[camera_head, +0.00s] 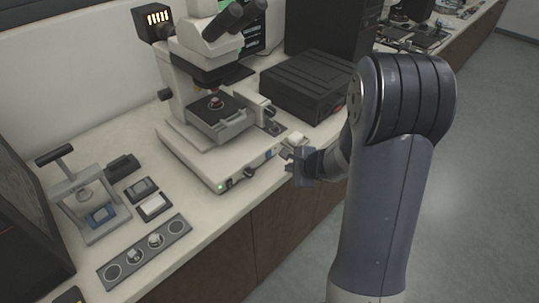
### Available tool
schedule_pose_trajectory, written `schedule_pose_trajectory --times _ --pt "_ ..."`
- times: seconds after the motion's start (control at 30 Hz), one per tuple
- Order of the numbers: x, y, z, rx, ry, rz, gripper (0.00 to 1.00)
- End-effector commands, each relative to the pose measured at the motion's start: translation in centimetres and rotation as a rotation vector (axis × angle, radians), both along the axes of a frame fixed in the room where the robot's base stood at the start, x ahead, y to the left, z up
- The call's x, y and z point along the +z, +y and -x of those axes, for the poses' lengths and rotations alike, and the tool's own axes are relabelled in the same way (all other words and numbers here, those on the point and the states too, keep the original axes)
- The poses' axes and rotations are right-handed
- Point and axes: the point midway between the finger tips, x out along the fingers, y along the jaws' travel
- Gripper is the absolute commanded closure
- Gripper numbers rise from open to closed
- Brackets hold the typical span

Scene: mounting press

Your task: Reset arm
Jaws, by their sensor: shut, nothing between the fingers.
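My arm rises on the right in the head view, with its elbow high and its forearm pointing left towards the bench. My gripper (287,156) is at the front edge of the bench, just right of the microscope base. It is small in the picture and shut, with nothing seen in it. The microscope (205,150) stands on the bench with a small round sample on its stage. The mounting press (88,203) stands at the left with a blue piece on its base.
A grey tray (145,251) with round wells and several small parts lies at the front left. Two small boxes (154,206) lie beside the press. A black case (308,86) sits behind my gripper. The floor (490,180) at the right is clear.

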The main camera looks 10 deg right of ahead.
Motion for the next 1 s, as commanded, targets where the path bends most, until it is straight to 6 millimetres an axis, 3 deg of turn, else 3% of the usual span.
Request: schedule_pose_trajectory --times 0.27,0.43,0.7,1.0 --pt "0.0 0.1 -0.1 0.0 0.001 0.0 1.0" --pt "0.2 1.1 -1.4 0.004 0.0 -0.001 1.0" --pt "0.4 0.7 -1.0 -0.003 0.003 -0.002 1.0" --pt "-0.1 -1.9 2.4 -0.003 -0.002 -0.001 1.0"
